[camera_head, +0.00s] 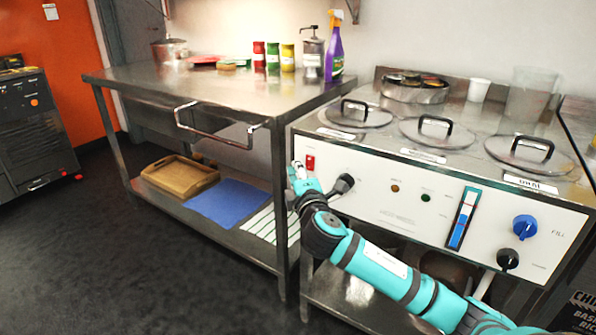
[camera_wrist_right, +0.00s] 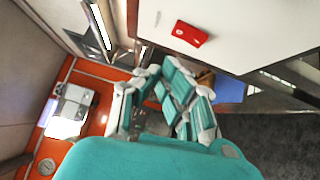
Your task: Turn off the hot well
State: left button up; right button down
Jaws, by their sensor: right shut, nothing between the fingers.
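The hot well is a steel unit with a white front panel (camera_head: 390,215) and several round lids on top. A red rocker switch (camera_head: 310,162) sits at the panel's upper left; it also shows in the right wrist view (camera_wrist_right: 191,33). Which way the rocker is tipped is too small to tell. The panel also has a black knob (camera_head: 345,183), a blue knob (camera_head: 524,227) and a blue level gauge (camera_head: 463,218). My right gripper (camera_head: 297,168) is shut and empty, just left of and below the red switch. A gap between them shows in the right wrist view. My left gripper is out of view.
A steel table (camera_head: 215,92) with a front rail (camera_head: 215,130) stands left of the hot well. Its lower shelf holds a wooden tray (camera_head: 180,178) and a blue mat (camera_head: 225,203). The dark floor in front is clear.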

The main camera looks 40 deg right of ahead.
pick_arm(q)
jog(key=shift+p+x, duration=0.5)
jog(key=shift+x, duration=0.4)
pick_arm(e)
jog(key=r+v, duration=0.1)
jog(key=v, duration=0.9)
jog(key=shift+r, duration=0.25)
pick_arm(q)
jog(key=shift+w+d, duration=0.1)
